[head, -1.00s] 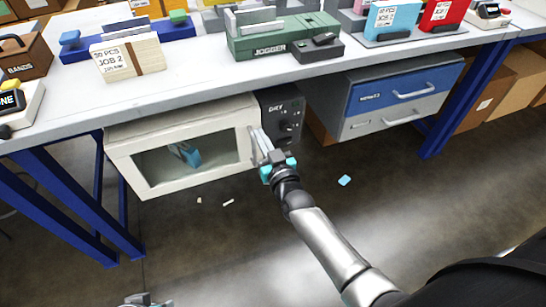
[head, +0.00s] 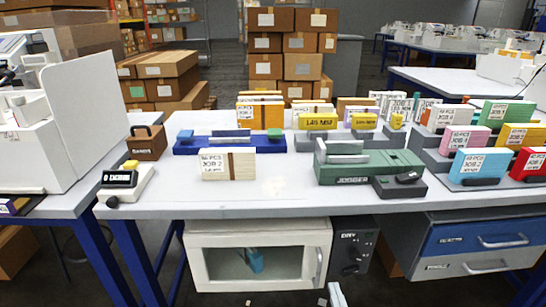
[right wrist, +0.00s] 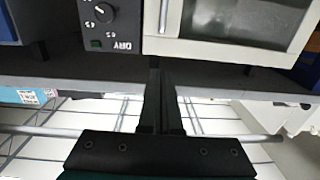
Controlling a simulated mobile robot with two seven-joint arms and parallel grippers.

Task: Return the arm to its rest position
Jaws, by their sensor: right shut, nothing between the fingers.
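The rest of my right arm is out of frame there. In the right wrist view the fingers (right wrist: 160,75) are together with nothing between them, pointing toward the cabinet (right wrist: 165,45), which appears upside down. The cabinet door is closed, with its handle (head: 319,265) at the right. A blue item (head: 255,260) shows behind its window. My left gripper is not in view.
The white bench (head: 270,195) stands above the cabinet. It carries the green jogger (head: 345,165), the JOB 2 block (head: 228,166) and the blue tray (head: 190,146). A dark DRY control panel (head: 356,245) and a blue-grey drawer unit (head: 480,240) sit under the bench.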

